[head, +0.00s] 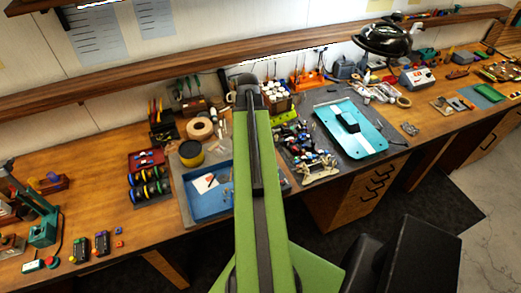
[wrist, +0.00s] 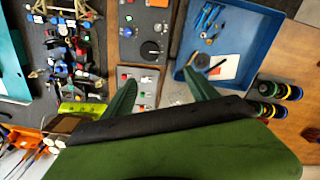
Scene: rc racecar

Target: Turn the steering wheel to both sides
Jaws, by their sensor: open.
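I cannot pick out a steering wheel with certainty. The wrist view shows a grey panel (wrist: 142,22) with a round black dial or wheel (wrist: 150,50) and small knobs. This black round part lies just beyond my gripper (wrist: 160,76), near the gap between its fingers. My gripper is open, its two green fingers spread and empty. A partly built car chassis with coloured parts (wrist: 72,50) lies left of the fingers; it also shows right of my arm in the head view (head: 308,150). My green arm hides the panel and my gripper in the head view.
A blue tray (wrist: 256,22) with tools lies right of the panel; it also shows in the head view (head: 190,207). A teal car body (head: 365,125) lies on the grey mat. Wire spools (wrist: 272,109) stand beside the tray. A wooden shelf (head: 160,75) runs above the bench.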

